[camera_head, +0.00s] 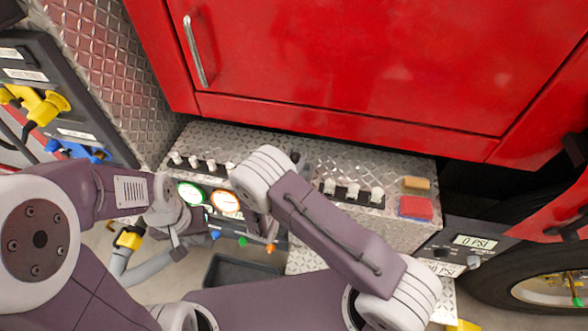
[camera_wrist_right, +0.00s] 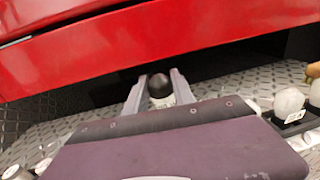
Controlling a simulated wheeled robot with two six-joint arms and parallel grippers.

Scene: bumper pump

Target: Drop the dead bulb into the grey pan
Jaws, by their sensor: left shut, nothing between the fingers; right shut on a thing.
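The dead bulb (camera_wrist_right: 160,86) has a dark, blackened top and a pale labelled part below it. In the right wrist view my right gripper (camera_wrist_right: 157,92) is shut on it, one finger on each side. Its dark top shows small beside my right wrist in the head view (camera_head: 295,157). I cannot tell whether it still sits in a socket. My left gripper (camera_head: 188,239) is shut and empty, low at the left. The grey pan (camera_head: 243,271) is a dark shallow tray below the bumper, partly hidden by my right arm.
White bulbs stand in rows on the diamond-plate bumper (camera_head: 403,165), left and right of my right wrist. Two gauges (camera_head: 191,193) are at the left. A red sponge (camera_head: 416,207) and a tan block (camera_head: 416,184) lie at the right. The red cabinet (camera_head: 350,70) rises behind.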

